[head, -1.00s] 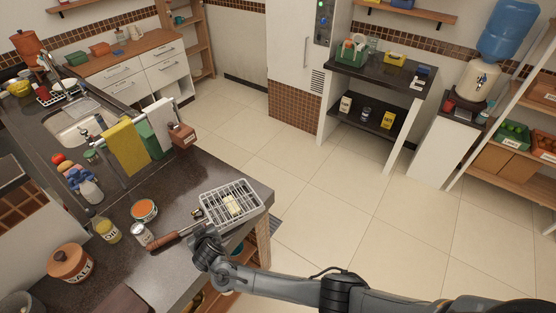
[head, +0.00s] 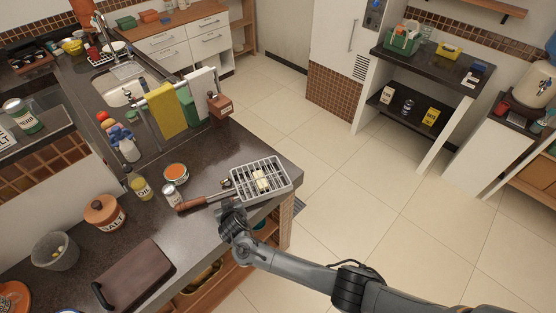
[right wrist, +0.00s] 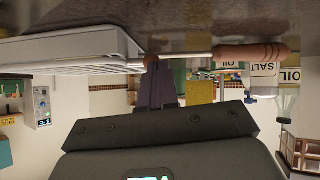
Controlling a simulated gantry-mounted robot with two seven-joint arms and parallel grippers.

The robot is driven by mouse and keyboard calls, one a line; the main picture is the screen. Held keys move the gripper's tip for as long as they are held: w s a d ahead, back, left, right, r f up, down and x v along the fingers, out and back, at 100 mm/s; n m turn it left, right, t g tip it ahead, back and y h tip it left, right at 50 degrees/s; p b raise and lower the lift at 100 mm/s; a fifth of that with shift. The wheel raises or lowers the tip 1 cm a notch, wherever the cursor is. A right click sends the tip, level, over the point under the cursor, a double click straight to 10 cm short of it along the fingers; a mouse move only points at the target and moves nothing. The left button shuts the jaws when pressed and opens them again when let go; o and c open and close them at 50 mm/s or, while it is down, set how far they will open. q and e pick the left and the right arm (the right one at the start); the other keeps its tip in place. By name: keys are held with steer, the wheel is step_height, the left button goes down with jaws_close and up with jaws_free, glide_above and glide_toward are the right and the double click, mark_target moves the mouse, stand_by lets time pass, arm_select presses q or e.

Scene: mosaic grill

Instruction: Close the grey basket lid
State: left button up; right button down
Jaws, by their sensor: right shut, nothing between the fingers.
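The grey wire grill basket (head: 283,190) lies on the dark counter at its right corner, with a pale piece of food (head: 261,182) inside. Its grid shows over the food; I cannot tell how far the lid is from the base. Its wooden handle (head: 190,204) points left. My right gripper (head: 231,206) is at the basket's near left corner, beside the handle's metal rod. In the right wrist view its fingers (right wrist: 158,84) are shut and empty, close to the rod, with the basket (right wrist: 75,48) at upper left. My left gripper is not in view.
A small white-lidded jar (head: 173,193) and an orange-topped tin (head: 176,171) stand near the handle. An oil bottle (head: 140,186), salt pot (head: 104,213) and cutting board (head: 135,272) are further left. The counter behind the basket is clear.

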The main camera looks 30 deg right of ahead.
steer(key=shift+a+r+p, duration=0.15)
steer(key=shift+r+p, duration=0.25)
steer(key=shift+r, duration=0.1)
steer(key=w+a+r+p+v, duration=0.15)
steer(key=p+v, duration=0.25)
steer(key=v, duration=0.8)
steer(key=s+d+f+g+p, duration=0.2)
steer(key=s+f+p, duration=0.1)
steer(key=s+f, duration=0.55)
steer(key=s+d+r+m+g+y+p, duration=0.1)
steer(key=s+d+g+p, duration=0.1)
steer(key=s, duration=0.5)
steer(key=s+d+r+g+y+p, duration=0.1)
steer(key=s+r+p, duration=0.1)
steer(key=s, duration=0.5)
steer(key=s+d+r+n+p, duration=0.1)
steer(key=s+d+r+n, duration=0.1)
steer(key=r, duration=0.7)
steer(key=s+d+r+n+g+y+p, duration=0.1)
steer(key=s+d+r, duration=0.4)
steer(key=r, duration=0.5)
steer(key=shift+s+d+r+n+p, duration=0.2)
steer(key=shift+s+n+p, duration=0.3)
steer(key=shift+s, duration=0.55)
